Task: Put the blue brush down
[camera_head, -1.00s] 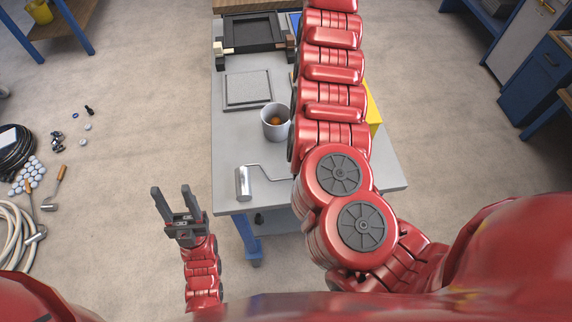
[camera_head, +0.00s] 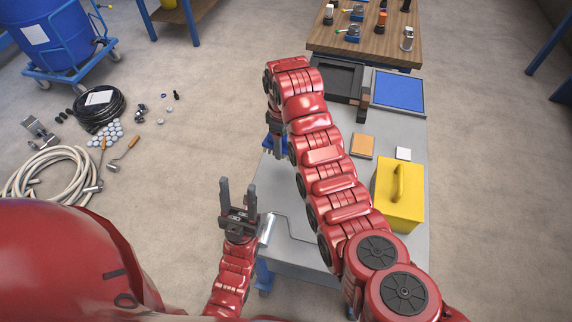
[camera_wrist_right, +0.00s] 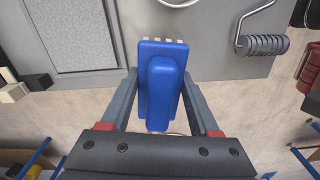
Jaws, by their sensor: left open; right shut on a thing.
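The blue brush (camera_wrist_right: 160,85) is between the fingers of my right gripper (camera_wrist_right: 160,95), which is shut on it. In the wrist view it hangs across the left edge of the grey table (camera_wrist_right: 225,66), partly over the floor. In the head view the brush (camera_head: 265,144) and right gripper (camera_head: 277,140) show at the table's left edge, partly hidden by my right arm. I cannot tell its exact height above the table. My left gripper (camera_head: 238,186) is open and empty, left of the table's near corner.
A paint roller (camera_head: 268,229) lies at the near left; it also shows in the wrist view (camera_wrist_right: 262,44). A grey pad (camera_wrist_right: 75,35) lies beside the brush. A yellow box (camera_head: 400,200), blue panel (camera_head: 399,92) and dark tray (camera_head: 338,78) occupy the table. My right arm hides much of it.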

